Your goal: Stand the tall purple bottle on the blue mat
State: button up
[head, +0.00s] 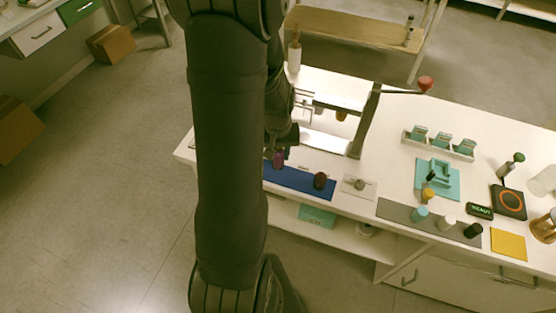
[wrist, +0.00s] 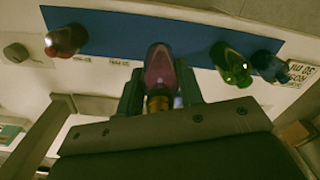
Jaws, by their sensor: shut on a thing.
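The blue mat (head: 298,183) is a long strip along the front edge of the white counter, and my arm hides its left part in the head view. It also shows in the wrist view (wrist: 150,30). The purple bottle (wrist: 160,72) is between my gripper's (wrist: 160,92) fingers, which are shut on it. In the head view the purple bottle (head: 278,160) hangs below my gripper at the mat's back edge. I cannot tell whether its base touches the mat. A dark red bottle (head: 319,180) stands on the mat to its right.
In the wrist view a green bottle (wrist: 231,65) and a dark blue bottle (wrist: 268,65) stand right of the held bottle. A small pale plate (head: 358,188) with a grey knob is beside the mat. A raised frame with a red knob (head: 425,83) stands behind.

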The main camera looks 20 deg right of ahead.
aim_at(278, 161)
jog(key=shift+f, duration=2)
jog(key=shift+f, duration=0.15)
jog(key=o, duration=1.1)
jog(key=shift+c, duration=0.2)
notch_tip(278, 161, up, 12)
jog(key=shift+r, duration=0.2)
